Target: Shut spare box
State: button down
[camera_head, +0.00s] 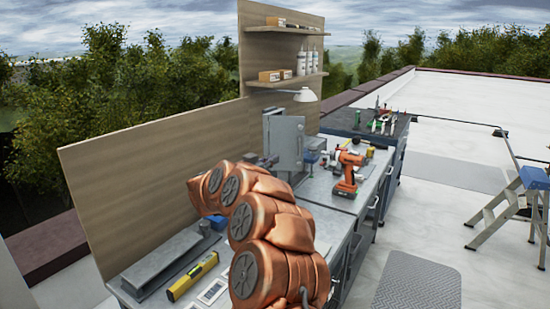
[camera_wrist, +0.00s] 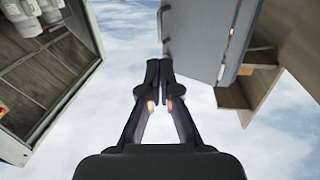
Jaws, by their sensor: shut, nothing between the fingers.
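A grey metal box (camera_head: 289,143) stands upright on the bench beside the wooden back panel, with what looks like its door swung out. In the wrist view, a grey panel with a bar handle (camera_wrist: 199,42), likely part of this box, hangs at the top right of the fingers. My gripper (camera_wrist: 160,68) is shut and empty, its tips just left of that panel's edge. I cannot tell whether they touch it. In the head view my copper arm hides part of the bench in front of the box, and the fingers cannot be made out clearly.
An orange drill (camera_head: 347,172) stands on the bench right of the box. A yellow level (camera_head: 192,276) lies at the near end. Shelves (camera_head: 285,77) and a white lamp (camera_head: 305,95) are above the box.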

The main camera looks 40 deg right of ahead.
jog(key=p, duration=0.4)
send_near(294, 150)
jog(key=s+d+r, duration=0.2)
jog(key=d, duration=0.3)
jog(key=shift+s+d, duration=0.1)
jog(key=shift+d, duration=0.25)
jog(key=shift+d+b, duration=0.1)
jog(key=shift+b, duration=0.35)
